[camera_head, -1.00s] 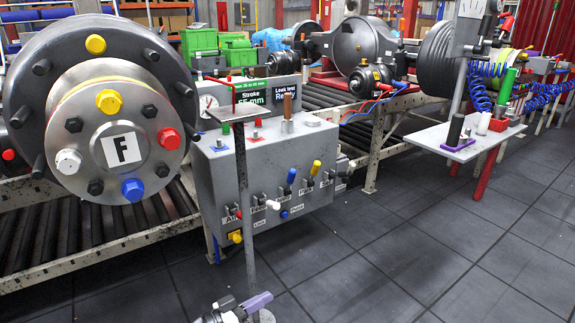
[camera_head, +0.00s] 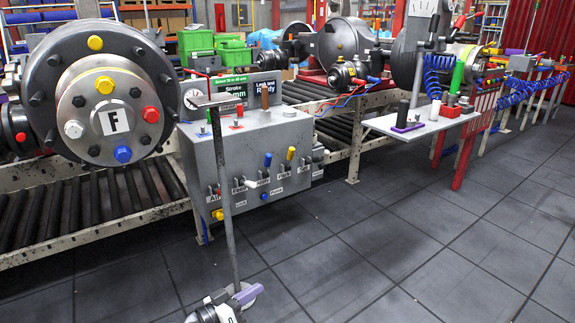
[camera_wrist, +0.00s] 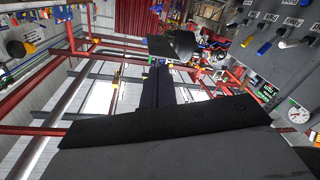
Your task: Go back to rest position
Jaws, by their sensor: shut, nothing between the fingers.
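My gripper (camera_wrist: 157,82) shows in the wrist view as dark fingers close together beyond a broad black body. It is shut, with nothing between the fingers. In the head view, part of my arm (camera_head: 222,304), grey, white and purple, shows at the bottom edge, low over the floor.
The control box (camera_head: 240,160) stands before the roller conveyor (camera_head: 100,205). A large hub marked F (camera_head: 105,85) sits at left. A white side table (camera_head: 425,124) is at right. The tiled floor (camera_head: 400,230) is clear.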

